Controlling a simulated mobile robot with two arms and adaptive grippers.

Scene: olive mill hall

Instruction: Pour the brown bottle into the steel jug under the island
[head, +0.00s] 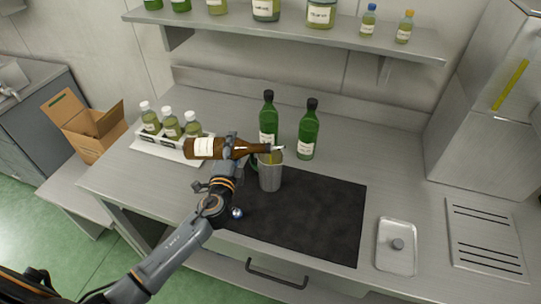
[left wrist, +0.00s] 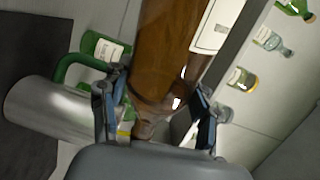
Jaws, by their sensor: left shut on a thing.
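My left gripper (head: 232,147) is shut on the brown bottle (head: 207,148), which lies about level with its base to the left and its neck to the right. The bottle's mouth is over the steel jug (head: 270,178). Something yellowish shows at the jug's mouth, below the neck; I cannot tell if it is a stream. The jug stands upright by the back edge of the dark mat, its green handle partly hidden. In the left wrist view my gripper (left wrist: 155,112) grips the brown bottle (left wrist: 172,45), with the steel jug (left wrist: 55,122) at left. My right gripper is out of view.
Two green bottles (head: 308,135) stand just behind the jug. A white tray (head: 148,143) holds several small bottles at left. The dark mat (head: 300,212) is mostly bare. A lidded steel pan (head: 397,258) sits at right, and a shelf (head: 300,32) with bottles hangs above.

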